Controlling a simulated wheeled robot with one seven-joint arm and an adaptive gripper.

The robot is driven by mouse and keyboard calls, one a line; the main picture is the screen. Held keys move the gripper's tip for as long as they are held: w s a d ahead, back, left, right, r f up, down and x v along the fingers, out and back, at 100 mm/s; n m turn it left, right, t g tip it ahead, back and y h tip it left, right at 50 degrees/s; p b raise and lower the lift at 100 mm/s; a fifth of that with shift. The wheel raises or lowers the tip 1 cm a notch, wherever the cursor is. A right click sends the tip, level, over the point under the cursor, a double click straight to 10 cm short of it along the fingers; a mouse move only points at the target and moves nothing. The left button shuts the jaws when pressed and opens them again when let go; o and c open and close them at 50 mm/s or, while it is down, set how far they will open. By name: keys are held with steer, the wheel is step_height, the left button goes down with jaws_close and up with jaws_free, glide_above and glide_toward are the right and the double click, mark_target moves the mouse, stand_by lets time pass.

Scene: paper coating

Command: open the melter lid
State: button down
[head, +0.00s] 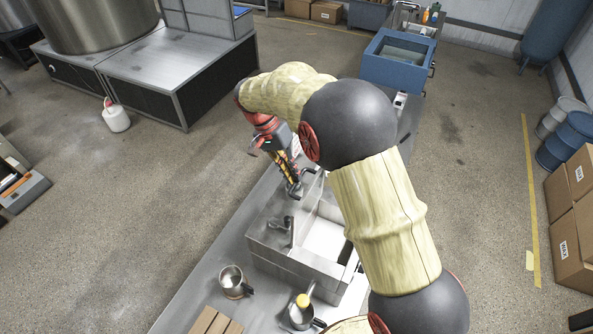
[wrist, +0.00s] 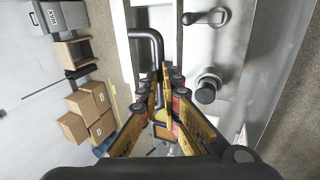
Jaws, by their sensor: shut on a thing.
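The melter (head: 272,258) is a grey metal box on the long steel bench, partly behind my arm in the head view. My gripper (head: 295,192) reaches down at its far end. In the wrist view my gripper (wrist: 168,82) is shut on a dark bent bar handle (wrist: 152,38), which runs down between the two fingers. The handle stands on a pale metal surface. The lid's edges are hard to make out, and I cannot tell how far it is raised.
Two dark knobs (wrist: 206,90) (wrist: 207,17) stick out right of the fingers. A metal mug (head: 232,280) and a cup with a yellow-topped item (head: 300,317) stand near the melter. A blue tub (head: 398,62) is beyond. Cardboard boxes (head: 568,245) stand at the right.

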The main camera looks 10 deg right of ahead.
steer(key=shift+s+d+f, duration=0.15)
steer(key=shift+s+f, duration=0.15)
steer(key=shift+f, duration=0.4)
steer(key=shift+s+d+f, duration=0.1)
steer(key=shift+s+f, duration=0.2)
steer(key=shift+f, duration=0.35)
steer(key=c, duration=2.3)
jaws_free()
steer(key=shift+w+d, duration=0.1)
steer(key=shift+o, duration=0.8)
steer(key=shift+w, duration=0.4)
steer(key=shift+o, duration=0.7)
steer(key=shift+r, duration=0.1)
steer(key=shift+o, duration=0.5)
steer(key=shift+s+r, duration=0.3)
steer(key=v, duration=1.2)
steer(key=shift+w, duration=0.4)
steer(key=shift+f, duration=0.2)
